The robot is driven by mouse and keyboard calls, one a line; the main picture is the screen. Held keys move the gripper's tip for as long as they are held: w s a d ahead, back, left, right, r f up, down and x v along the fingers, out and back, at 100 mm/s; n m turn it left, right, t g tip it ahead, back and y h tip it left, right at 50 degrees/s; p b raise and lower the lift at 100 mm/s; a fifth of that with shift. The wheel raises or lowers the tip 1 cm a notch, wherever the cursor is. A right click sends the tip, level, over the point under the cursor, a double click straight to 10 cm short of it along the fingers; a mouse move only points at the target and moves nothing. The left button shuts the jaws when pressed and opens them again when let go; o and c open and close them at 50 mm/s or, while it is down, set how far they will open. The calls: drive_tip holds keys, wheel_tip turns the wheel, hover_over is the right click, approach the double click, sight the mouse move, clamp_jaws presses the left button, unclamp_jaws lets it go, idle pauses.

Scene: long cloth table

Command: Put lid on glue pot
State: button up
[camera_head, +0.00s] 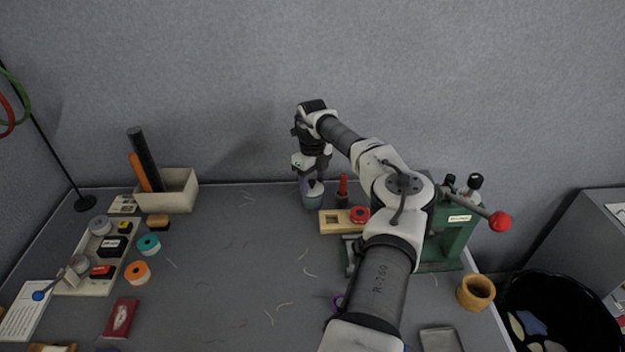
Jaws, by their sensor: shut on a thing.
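A small blue-grey pot (313,201), which looks like the glue pot, stands near the back edge of the table, left of the wooden block. My gripper (314,180) points down directly over it, with its fingertips at the pot's top. The gripper is shut on a small pale piece that looks like the lid (315,188), mostly hidden by the fingers. I cannot tell whether the lid touches the pot's rim or is just above it.
A wooden block with a red roll (359,214) and a red-topped tool (343,188) stand close right of the pot. A green press (458,240) and a mustard cup (476,292) are farther right. A beige bin (180,190) is at left. The table's middle holds only thread scraps.

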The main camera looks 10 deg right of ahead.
drive_tip(key=o, duration=1.5)
drive_tip(key=shift+r+p, duration=1.6)
drive_tip(key=shift+r, duration=1.95)
drive_tip(key=shift+c, duration=0.5)
clamp_jaws()
